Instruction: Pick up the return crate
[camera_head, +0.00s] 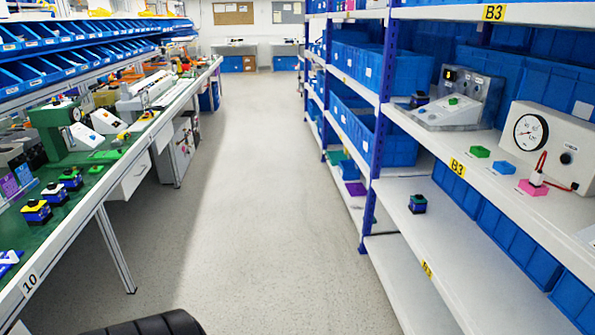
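No single container is clearly marked as the return crate, and I cannot tell which one it is. Large blue crates stand on the right shelving: one on the upper level (412,74) and one on the level below it (398,150). Neither of my grippers shows in the head view.
A long green-topped workbench (70,212) on the left carries several small switches and instruments. The right shelf (440,150), labelled B3, holds a gauge box (555,145) and a control box (465,98). A small dark switch (417,204) sits on a lower shelf. The grey aisle floor (245,200) is clear.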

